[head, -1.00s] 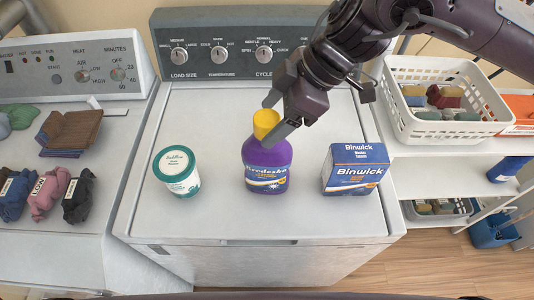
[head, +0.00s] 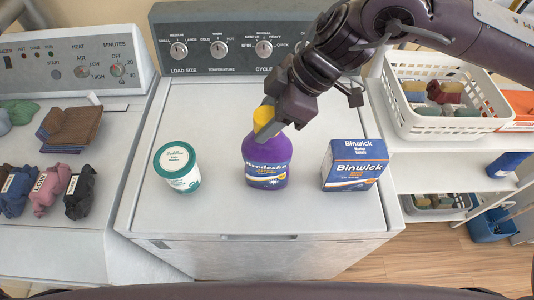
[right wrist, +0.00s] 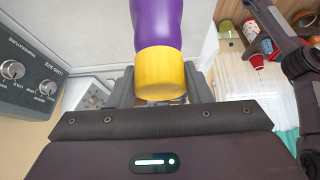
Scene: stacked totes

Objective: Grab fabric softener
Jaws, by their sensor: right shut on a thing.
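The fabric softener appears to be the purple bottle (head: 266,163) with a yellow cap, upright on the washer top (head: 225,213) in the head view. My right gripper (head: 268,121) comes down from the upper right and is shut on the bottle at its cap and neck. In the right wrist view the yellow cap (right wrist: 160,73) sits between the two fingers, with the purple body (right wrist: 157,22) beyond it. The bottle's base still appears to rest on the washer. My left gripper is not in view.
A white tub with a teal lid (head: 177,167) stands left of the bottle, and a blue Binwick box (head: 354,165) stands right. A white basket (head: 446,108) is on the shelf at right. Folded clothes (head: 70,129) lie on the dryer at left. The washer's front is clear.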

